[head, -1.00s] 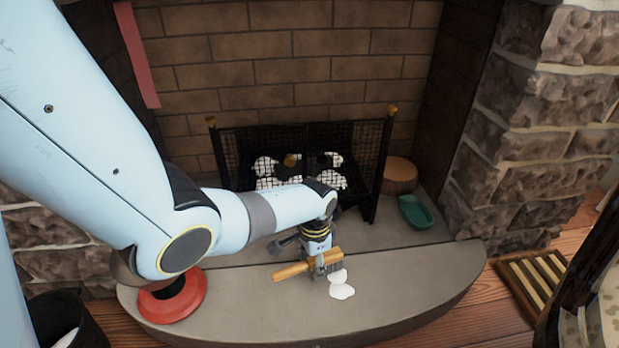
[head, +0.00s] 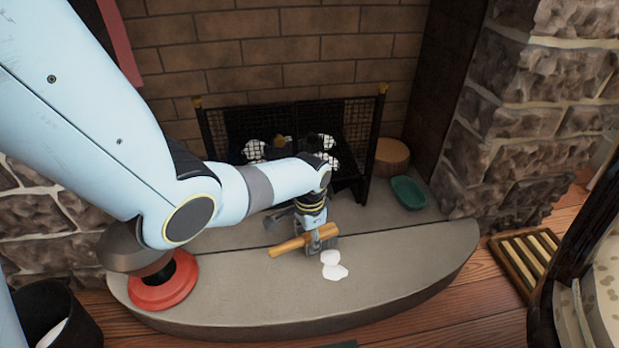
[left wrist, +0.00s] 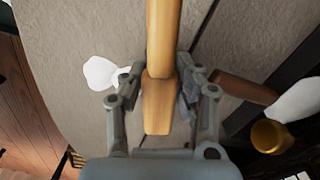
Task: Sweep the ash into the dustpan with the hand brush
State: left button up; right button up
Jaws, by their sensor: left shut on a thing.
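The hand brush (head: 290,245) has a light wooden handle, and my left gripper (head: 314,238) is shut around it. In the left wrist view the handle (left wrist: 160,45) runs between the two fingers. The green dustpan (head: 408,193) lies at the back right of the hearth, apart from the brush. My right gripper is out of view.
The grey stone hearth (head: 400,265) has clear room between ash and dustpan. A black mesh fire screen (head: 355,130) stands behind the brush. A log round (head: 391,155) is behind the dustpan. A red round object (head: 165,290) sits at left. A slatted wooden rack (head: 525,262) is on the floor at right.

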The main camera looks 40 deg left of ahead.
aim_at(315, 285)
pick_arm(q)
jog(key=shift+f, duration=0.35)
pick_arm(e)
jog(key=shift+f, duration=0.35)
